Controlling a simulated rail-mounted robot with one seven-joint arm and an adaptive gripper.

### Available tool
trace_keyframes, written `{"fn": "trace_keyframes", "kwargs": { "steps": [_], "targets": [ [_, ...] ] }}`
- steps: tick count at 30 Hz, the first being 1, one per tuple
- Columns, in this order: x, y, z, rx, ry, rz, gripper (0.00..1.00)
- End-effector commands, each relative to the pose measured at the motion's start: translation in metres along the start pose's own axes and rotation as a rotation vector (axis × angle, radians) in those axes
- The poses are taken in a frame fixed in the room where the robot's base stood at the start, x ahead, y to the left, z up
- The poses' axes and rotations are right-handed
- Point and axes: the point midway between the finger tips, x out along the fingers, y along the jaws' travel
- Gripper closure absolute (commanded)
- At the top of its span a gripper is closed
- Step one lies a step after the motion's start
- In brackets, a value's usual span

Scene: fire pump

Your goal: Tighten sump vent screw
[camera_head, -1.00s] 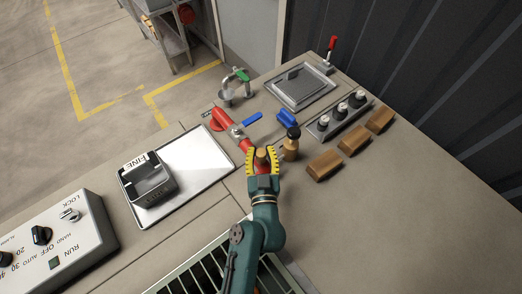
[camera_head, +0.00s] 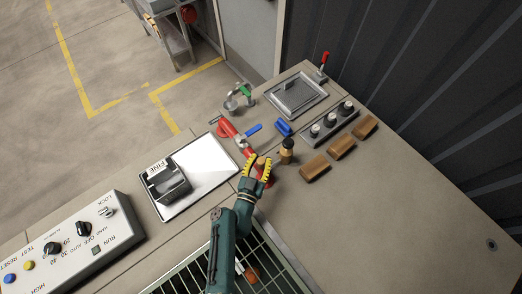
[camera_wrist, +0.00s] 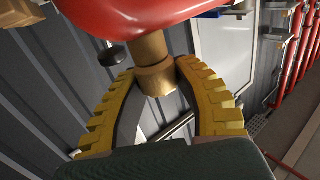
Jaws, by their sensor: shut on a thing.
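A red pipe (camera_head: 234,140) with a blue lever (camera_head: 253,128) runs along the bench top. A small brass-coloured fitting (camera_head: 261,162), which looks like the vent screw, sits at its near end. In the wrist view the fitting (camera_wrist: 154,72) is a stepped brass cylinder joined to the red body (camera_wrist: 150,15). My gripper (camera_head: 258,170) is at the fitting, its yellow ridged fingers on either side. In the wrist view my gripper (camera_wrist: 158,95) is shut on the fitting's end. The fitting's thread is hidden.
A brown dark-topped bottle (camera_head: 287,152) stands just right of my gripper. Beyond are wooden blocks (camera_head: 341,148), a knob strip (camera_head: 330,124) and a hatch (camera_head: 295,93). A white tray (camera_head: 215,170) and control box (camera_head: 70,250) lie left. A grate (camera_head: 262,262) lies below my arm.

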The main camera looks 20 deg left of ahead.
Motion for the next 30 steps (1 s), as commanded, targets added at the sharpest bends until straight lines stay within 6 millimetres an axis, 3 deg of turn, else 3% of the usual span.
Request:
{"fn": "trace_keyframes", "kwargs": {
  "steps": [1, 21, 30],
  "targets": [
    [0.001, -0.003, -0.009, -0.001, 0.0, 0.035, 1.0],
    [0.002, -0.001, 0.009, 0.006, 0.003, 0.672, 1.0],
    [0.001, 0.0, 0.006, 0.004, 0.002, 0.857, 1.0]
  ]
}}
